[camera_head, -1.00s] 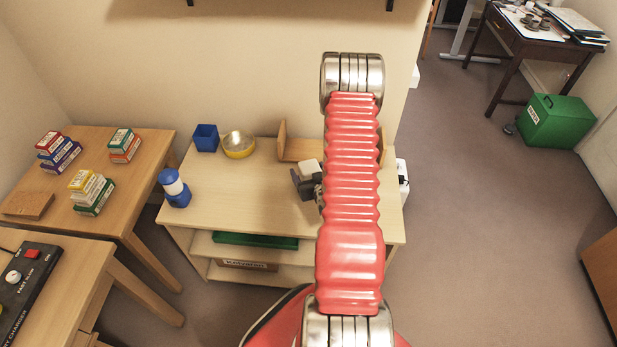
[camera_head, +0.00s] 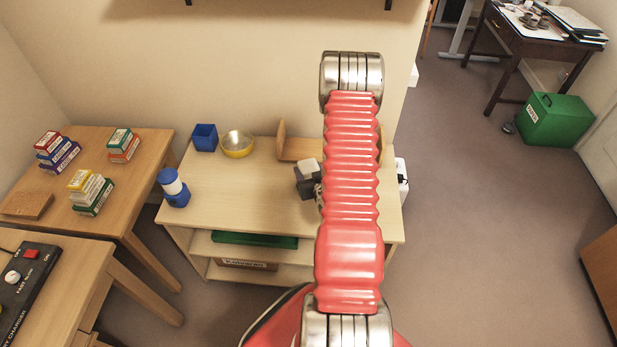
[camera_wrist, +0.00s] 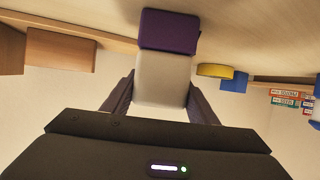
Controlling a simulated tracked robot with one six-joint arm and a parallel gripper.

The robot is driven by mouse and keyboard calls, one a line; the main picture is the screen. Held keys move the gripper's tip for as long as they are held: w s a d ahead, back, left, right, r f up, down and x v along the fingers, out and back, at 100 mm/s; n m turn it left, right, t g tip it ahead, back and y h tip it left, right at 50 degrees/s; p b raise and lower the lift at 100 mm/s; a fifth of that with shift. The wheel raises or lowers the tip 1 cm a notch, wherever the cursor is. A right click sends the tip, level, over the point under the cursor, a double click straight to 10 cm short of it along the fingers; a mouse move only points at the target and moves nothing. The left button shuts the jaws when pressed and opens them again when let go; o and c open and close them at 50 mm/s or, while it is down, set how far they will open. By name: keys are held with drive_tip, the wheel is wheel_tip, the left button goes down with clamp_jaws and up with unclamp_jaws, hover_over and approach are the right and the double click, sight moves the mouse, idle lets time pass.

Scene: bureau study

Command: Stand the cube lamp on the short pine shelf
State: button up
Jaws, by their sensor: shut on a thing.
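The cube lamp shows in the wrist view as a pale block (camera_wrist: 162,78) with a purple base (camera_wrist: 169,32). My gripper (camera_wrist: 160,98) is shut on the pale block, one dark finger on each side. In the head view the pale top of the lamp (camera_head: 309,168) and my gripper (camera_head: 307,187) show just left of my red arm, over the cabinet top. I cannot tell whether the base touches the cabinet top.
A wall shelf (camera_head: 270,5) hangs above.

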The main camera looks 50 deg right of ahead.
drive_tip(key=shift+c, duration=1.2)
drive_tip(key=shift+r, duration=0.15)
drive_tip(key=shift+r, duration=4.85)
drive_tip(key=shift+f, duration=0.1)
